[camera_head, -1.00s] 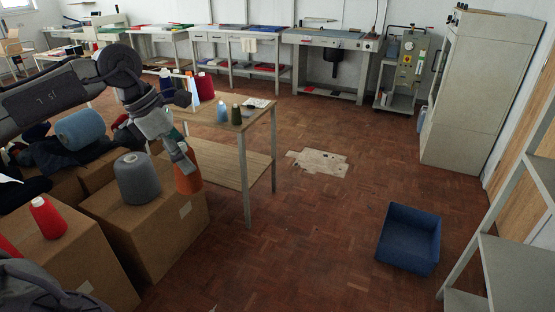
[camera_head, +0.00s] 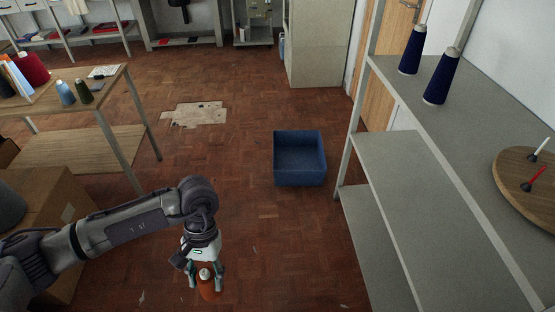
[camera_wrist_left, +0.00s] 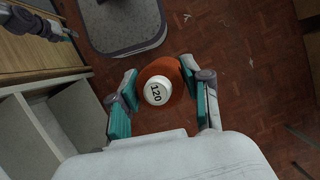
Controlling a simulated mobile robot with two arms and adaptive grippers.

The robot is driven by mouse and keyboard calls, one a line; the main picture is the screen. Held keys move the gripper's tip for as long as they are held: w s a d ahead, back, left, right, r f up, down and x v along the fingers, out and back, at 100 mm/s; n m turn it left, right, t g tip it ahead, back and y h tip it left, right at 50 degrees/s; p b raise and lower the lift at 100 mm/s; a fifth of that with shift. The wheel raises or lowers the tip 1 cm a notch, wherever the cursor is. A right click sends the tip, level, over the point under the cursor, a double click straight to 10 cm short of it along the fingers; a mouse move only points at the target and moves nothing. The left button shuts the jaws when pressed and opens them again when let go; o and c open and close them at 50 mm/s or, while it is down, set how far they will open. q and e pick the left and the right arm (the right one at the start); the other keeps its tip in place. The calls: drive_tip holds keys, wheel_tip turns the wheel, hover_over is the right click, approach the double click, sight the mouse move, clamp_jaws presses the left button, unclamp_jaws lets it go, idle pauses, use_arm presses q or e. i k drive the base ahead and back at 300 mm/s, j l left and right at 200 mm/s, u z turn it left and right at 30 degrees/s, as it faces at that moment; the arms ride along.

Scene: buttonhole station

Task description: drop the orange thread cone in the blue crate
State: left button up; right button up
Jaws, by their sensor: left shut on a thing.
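The orange thread cone (camera_head: 207,286) is held upright in my left gripper (camera_head: 206,279), in front of me above the floor. In the left wrist view the cone (camera_wrist_left: 164,84) sits between the two teal fingers of the gripper (camera_wrist_left: 162,90), its white top marked 120. The blue crate (camera_head: 300,178) stands on the floor ahead, to the right of the gripper and farther away. Its open top faces up, and the inside that shows looks empty. My right gripper is in neither view.
A grey shelf unit (camera_head: 402,180) with dark blue cones (camera_head: 441,77) stands at the right, close to the crate. A wooden table (camera_head: 78,103) with cones and cardboard boxes (camera_head: 52,200) are at the left. The floor between gripper and crate is clear.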

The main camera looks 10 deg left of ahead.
sight(290, 158)
drive_tip(key=i+j+z, duration=0.15)
drive_tip(key=i, duration=0.4)
drive_tip(key=i+j+z, duration=0.15)
drive_tip(key=i+j, duration=0.25)
drive_tip(key=i+j+z, duration=0.15)
drive_tip(key=i+j, duration=0.25)
drive_tip(key=i, duration=0.25)
